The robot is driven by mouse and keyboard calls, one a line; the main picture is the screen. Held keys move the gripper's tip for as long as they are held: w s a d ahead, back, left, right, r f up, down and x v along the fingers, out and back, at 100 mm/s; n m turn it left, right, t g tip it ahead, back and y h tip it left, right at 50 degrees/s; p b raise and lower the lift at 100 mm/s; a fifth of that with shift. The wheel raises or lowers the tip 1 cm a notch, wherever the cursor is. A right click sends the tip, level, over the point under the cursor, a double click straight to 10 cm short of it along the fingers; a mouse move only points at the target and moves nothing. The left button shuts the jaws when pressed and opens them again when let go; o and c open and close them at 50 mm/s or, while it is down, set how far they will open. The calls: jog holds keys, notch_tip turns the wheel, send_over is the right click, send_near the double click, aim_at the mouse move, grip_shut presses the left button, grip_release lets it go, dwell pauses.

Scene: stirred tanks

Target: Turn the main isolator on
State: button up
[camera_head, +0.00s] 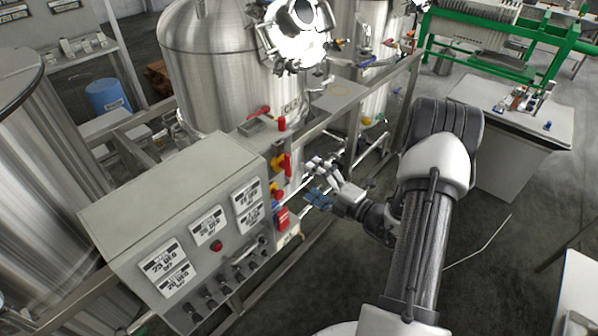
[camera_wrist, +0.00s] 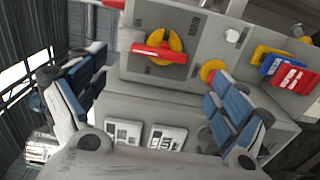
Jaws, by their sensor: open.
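The main isolator (camera_wrist: 160,52) is a red bar handle on a round yellow plate, on a grey panel with small dark lettering too blurred to read surely. In the wrist view its handle lies nearly level across the plate. In the head view the isolator (camera_head: 282,164) is on the right side of the grey control box (camera_head: 165,195). My gripper (camera_head: 318,182) is open and empty, just right of that side. In the wrist view its blue-padded fingers (camera_wrist: 155,70) spread left and right of the isolator, apart from it.
A red and yellow round button (camera_wrist: 209,71) is beside the isolator, near my right finger. Yellow, blue and red tags (camera_wrist: 285,68) hang further right. Steel tanks (camera_head: 210,60) and pipe rails stand behind the box. A white-topped bench (camera_head: 505,115) stands right; floor between is clear.

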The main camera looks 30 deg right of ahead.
jog(key=v, duration=0.4)
jog(key=shift+s, duration=0.25)
